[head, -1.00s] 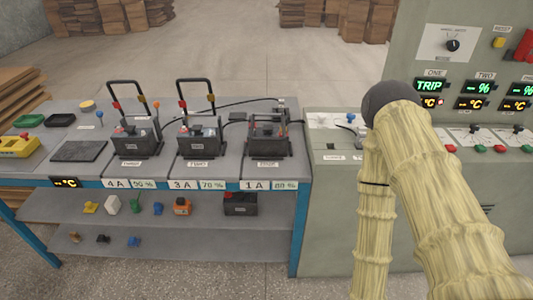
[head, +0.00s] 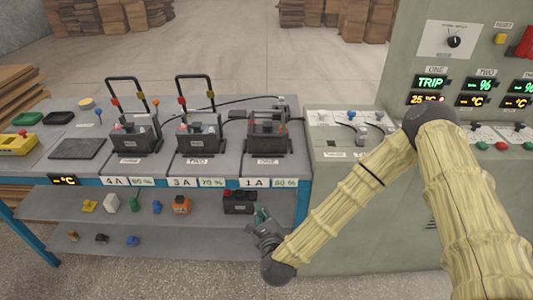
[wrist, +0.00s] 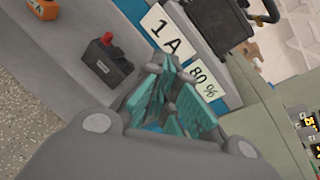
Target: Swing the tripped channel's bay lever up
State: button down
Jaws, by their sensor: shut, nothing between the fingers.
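The panel display under ONE (head: 431,83) reads TRIP in green. Bay ONE (head: 268,140) is the rightmost battery bay on the bench, above the 1A and 80% labels. No raised lever loop stands over it; its lever seems folded down, but its exact lie is too small to tell. The lever loops of bay TWO (head: 195,92) and bay THREE (head: 126,96) stand upright. My gripper (head: 262,216) is shut and empty, below bay ONE and in front of the lower shelf. In the wrist view, its teal fingers (wrist: 172,103) show beside the 1A label (wrist: 167,35).
The blue bench edge (head: 200,184) lies between my gripper and the bay. A dark battery (head: 239,201) sits on the shelf just behind my gripper. The green-grey cabinet (head: 340,210) stands to the right. Black cables run behind the bays.

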jog(key=w+d+r+m+t+h, duration=0.1)
jog(key=w+r+m+t+h, duration=0.2)
jog(key=w+r+m, duration=0.2)
notch_tip(320, 180, up, 3)
jog(key=m, duration=0.3)
jog(key=shift+d, duration=0.25)
jog(key=shift+w, duration=0.1)
jog(key=w, duration=0.3)
jog(key=w+p, duration=0.1)
jog(key=w, duration=0.2)
jog(key=w+p, duration=0.1)
jog(key=w, duration=0.2)
jog(key=shift+w+r, duration=0.25)
jog(key=shift+w, duration=0.1)
jog(key=r+p, duration=0.1)
jog(key=r, duration=0.2)
jog(key=shift+w+p, duration=0.3)
jog(key=shift+p, duration=0.05)
jog(key=shift+w+r, duration=0.1)
jog(key=shift+r, duration=0.2)
jog(key=shift+r, duration=0.1)
